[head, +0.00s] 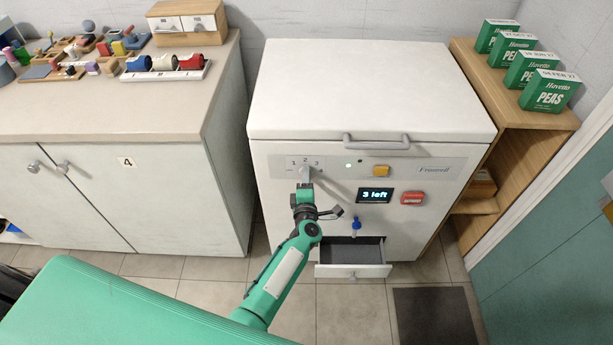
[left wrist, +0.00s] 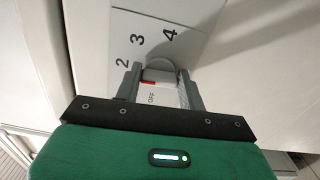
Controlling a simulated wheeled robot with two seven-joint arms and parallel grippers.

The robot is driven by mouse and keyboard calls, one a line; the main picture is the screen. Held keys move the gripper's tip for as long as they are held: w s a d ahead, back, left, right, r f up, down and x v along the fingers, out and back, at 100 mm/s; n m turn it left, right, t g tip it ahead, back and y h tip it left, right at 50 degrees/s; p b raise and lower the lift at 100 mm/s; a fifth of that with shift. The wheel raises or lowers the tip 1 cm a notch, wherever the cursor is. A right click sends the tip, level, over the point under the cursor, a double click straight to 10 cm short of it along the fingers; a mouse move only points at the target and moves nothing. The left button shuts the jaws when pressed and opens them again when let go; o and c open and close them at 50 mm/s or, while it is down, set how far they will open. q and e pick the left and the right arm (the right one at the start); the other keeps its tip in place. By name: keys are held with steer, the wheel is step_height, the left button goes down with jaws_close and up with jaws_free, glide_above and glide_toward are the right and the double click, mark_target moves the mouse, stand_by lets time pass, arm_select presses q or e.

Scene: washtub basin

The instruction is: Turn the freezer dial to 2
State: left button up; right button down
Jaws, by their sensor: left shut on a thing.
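The white chest freezer (head: 365,90) stands ahead with its lid closed. Its grey dial (head: 305,171) is at the left of the front panel, below small numbers. My left gripper (head: 304,182) reaches up to it and is shut on it. In the left wrist view, the dial (left wrist: 157,66) sits between the two fingers, with 2, 3 and 4 printed beyond it. A red mark and the word OFF show between the fingers. Which number the dial points to I cannot tell. My right gripper is out of view.
A small drawer (head: 353,271) stands open below, near my arm. Green pea boxes (head: 550,91) stand on the right shelf; a cluttered counter (head: 110,105) is left.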

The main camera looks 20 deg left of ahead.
arm_select(q)
steer(key=shift+m, duration=0.4)
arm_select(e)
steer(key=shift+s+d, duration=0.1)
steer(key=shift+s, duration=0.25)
arm_select(q)
steer(key=o, duration=1)
steer(key=p+v, duration=0.3)
steer(key=v, duration=1.1)
steer(key=shift+w, duration=0.1)
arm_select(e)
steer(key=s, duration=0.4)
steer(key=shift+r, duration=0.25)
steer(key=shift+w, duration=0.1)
